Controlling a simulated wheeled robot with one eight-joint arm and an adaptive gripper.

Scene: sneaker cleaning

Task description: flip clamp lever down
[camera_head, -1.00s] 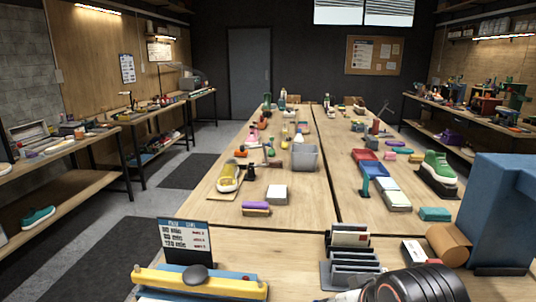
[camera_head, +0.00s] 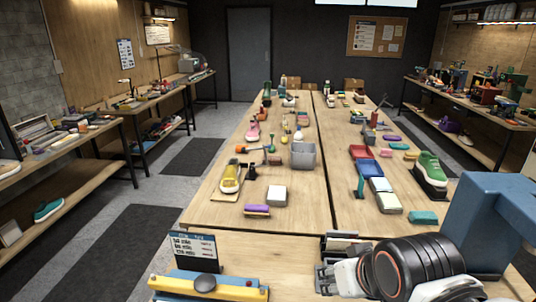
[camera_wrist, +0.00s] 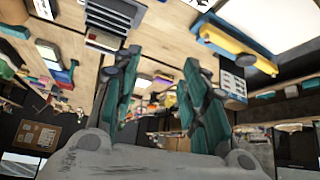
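The clamp (camera_head: 225,289) is at the bottom left of the head view: a long yellow bar over a blue base with a dark round knob (camera_head: 205,283) on top. It also shows at the upper right of the wrist view (camera_wrist: 240,46). I cannot make out clearly which part is its lever. My gripper (camera_wrist: 160,60) has two teal-padded fingers spread apart, with nothing between them. In the head view my white wrist is at the bottom, right of the clamp and apart from it.
A small sign (camera_head: 195,250) stands just behind the clamp. A slotted dark rack (camera_head: 340,243) is close to my arm, partly hidden by it. A large blue block-shaped object (camera_head: 493,220) stands at the right. The bench strip between sign and rack is clear.

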